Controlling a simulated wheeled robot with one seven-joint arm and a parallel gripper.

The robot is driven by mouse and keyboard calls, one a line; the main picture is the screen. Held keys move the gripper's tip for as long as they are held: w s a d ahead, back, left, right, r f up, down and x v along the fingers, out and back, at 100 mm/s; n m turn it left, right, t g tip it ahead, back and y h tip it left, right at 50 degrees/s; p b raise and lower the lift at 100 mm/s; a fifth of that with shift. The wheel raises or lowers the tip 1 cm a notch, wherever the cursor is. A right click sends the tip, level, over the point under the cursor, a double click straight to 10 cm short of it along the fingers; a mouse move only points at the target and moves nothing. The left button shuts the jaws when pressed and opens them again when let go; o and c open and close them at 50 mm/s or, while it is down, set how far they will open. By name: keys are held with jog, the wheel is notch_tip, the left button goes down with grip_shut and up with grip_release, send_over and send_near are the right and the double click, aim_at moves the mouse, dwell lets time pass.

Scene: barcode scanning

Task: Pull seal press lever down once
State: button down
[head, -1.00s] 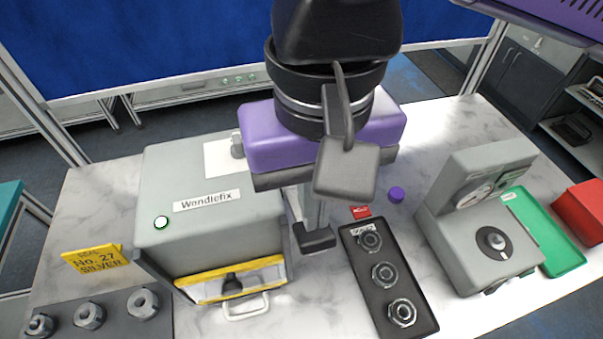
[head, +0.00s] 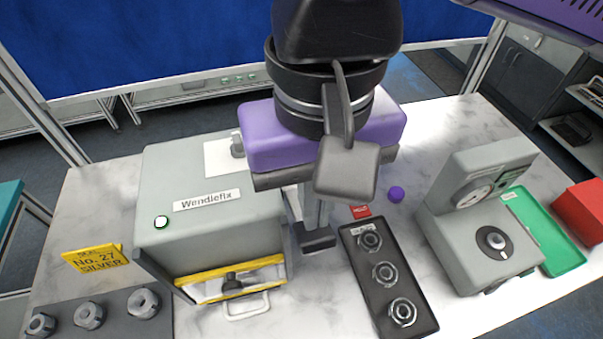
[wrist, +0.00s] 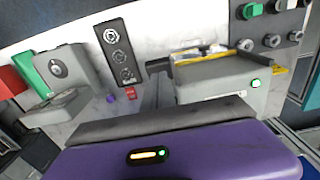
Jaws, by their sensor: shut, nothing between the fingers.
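The grey box machine labelled Wendlefix (head: 165,225) stands left of centre, with a lit green button and a yellow-edged front. A dark knob-like part (head: 232,282) sits at that front above a pale loop handle (head: 246,305). I cannot tell which part is the press lever. My gripper (head: 315,238) is shut and empty, pointing down close beside the box's right side. I cannot tell whether it touches the box. In the wrist view the box (wrist: 222,82) is at right, beside my gripper (wrist: 157,68). My purple hand hides part of the bench.
A black tray (head: 352,255) with several metal nuts lies right of my gripper, near a red tag (head: 360,211) and purple knob (head: 396,194). A grey dial device (head: 465,240), green tray (head: 565,262) and red box (head: 580,210) stand right.

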jog(key=shift+f, duration=0.1)
dwell(0.5)
notch_tip(320, 180, down, 11)
jog(key=b, duration=0.5)
jog(key=shift+b, duration=0.3)
dwell(0.4)
notch_tip(320, 180, up, 11)
jog(key=p, duration=1.1)
jog(key=shift+r, duration=2.05)
jog(key=shift+s, duration=0.15)
